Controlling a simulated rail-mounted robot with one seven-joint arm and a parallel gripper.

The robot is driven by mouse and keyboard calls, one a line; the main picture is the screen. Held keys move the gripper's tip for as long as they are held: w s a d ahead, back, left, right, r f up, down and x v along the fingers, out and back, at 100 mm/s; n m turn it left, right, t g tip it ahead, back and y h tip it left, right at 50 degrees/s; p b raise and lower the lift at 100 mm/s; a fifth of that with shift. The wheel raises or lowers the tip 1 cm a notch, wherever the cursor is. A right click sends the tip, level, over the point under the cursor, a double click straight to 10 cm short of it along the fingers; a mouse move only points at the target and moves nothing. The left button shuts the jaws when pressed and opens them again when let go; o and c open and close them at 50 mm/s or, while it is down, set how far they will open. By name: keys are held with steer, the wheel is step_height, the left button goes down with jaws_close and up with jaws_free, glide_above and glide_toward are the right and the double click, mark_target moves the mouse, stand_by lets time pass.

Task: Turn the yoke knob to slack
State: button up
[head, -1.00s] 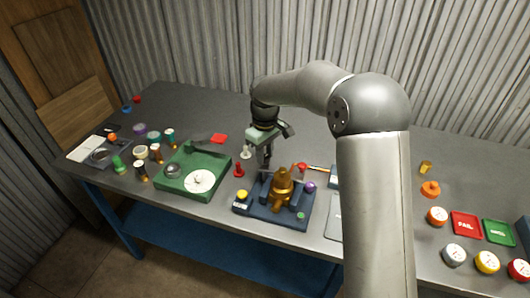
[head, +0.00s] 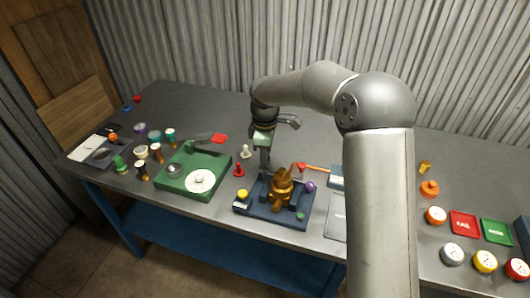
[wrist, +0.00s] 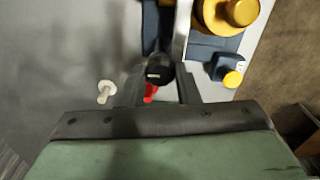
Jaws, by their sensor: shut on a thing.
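A dark blue fixture (head: 247,207) on the bench holds a brass valve body (head: 283,184); part of both shows at the top of the wrist view, the brass (wrist: 212,14) beside the blue base (wrist: 228,43). My gripper (head: 265,170) reaches down at the fixture's back left edge. In the wrist view my gripper (wrist: 159,84) is shut on a black knob (wrist: 158,72) at the end of a grey metal bar (wrist: 182,30). I take this for the yoke knob; its pointer or marking is too small to read. The fingers hide its sides.
A red piece (head: 239,170) and a white piece (head: 246,152) stand close left of my gripper. The bench behind is clear.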

steer(key=shift+r, duration=0.1)
steer(key=o, duration=1)
step_height(320, 180, up, 17)
steer(key=shift+r+b, duration=0.2)
steer(key=shift+b, duration=0.4)
steer(key=s+d+f+m, duration=0.4)
steer(key=s+d+m, duration=0.1)
steer(key=s, duration=0.6)
steer(key=s+d+f+m, duration=0.4)
steer(key=s+d+m, duration=0.2)
steer(key=s, duration=0.5)
steer(key=s+d+f+m, duration=0.5)
steer(key=s+d, duration=0.1)
steer(key=s, duration=0.5)
steer(key=shift+s+m+t, duration=0.1)
steer(key=shift+m+t, duration=0.2)
